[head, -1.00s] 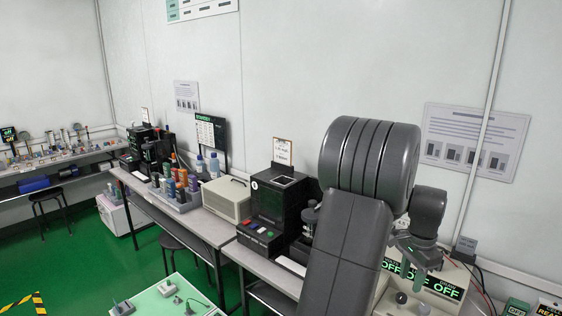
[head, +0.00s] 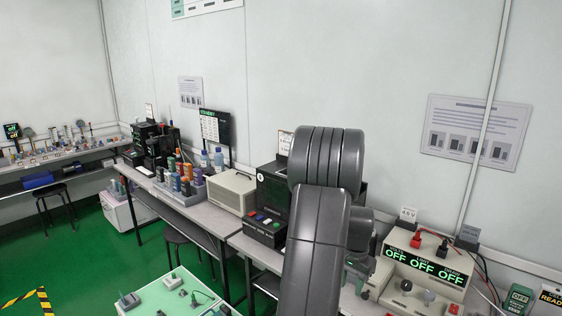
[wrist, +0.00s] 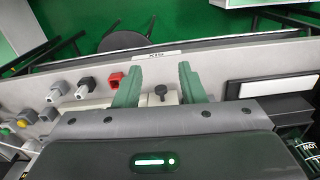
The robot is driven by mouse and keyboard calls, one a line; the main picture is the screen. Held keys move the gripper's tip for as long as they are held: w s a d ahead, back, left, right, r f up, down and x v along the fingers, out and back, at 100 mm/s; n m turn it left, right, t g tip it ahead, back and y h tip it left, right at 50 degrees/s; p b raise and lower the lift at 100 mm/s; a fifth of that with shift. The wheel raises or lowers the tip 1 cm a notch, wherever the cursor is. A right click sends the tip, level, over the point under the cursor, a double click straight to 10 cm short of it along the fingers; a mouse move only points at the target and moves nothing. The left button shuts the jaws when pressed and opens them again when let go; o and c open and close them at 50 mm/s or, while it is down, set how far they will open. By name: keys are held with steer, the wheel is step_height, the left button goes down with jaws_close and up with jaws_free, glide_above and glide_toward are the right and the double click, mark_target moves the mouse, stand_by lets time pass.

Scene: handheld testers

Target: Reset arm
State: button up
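My arm rises in the middle of the head view, and its dark grey links cover much of my gripper there. In the wrist view my gripper (wrist: 159,76) has two green fingers spread wide apart, with nothing held between them. A small dark knob on a pale block (wrist: 160,96) shows in the gap, lying beyond the fingers on the bench.
A beige panel (head: 437,250) reading OFF several times stands right of my arm. A black tester (head: 271,193) and a beige box (head: 231,192) stand to the left on the grey bench (head: 189,204). A stool (wrist: 123,37) shows in the wrist view.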

steer(key=w+a+f+n, duration=0.1)
steer(key=a+f+n, duration=0.1)
steer(key=a+f, duration=0.2)
steer(key=shift+w+a+b, duration=0.15)
steer(key=shift+a+b, duration=0.15)
steer(key=shift+a, duration=0.25)
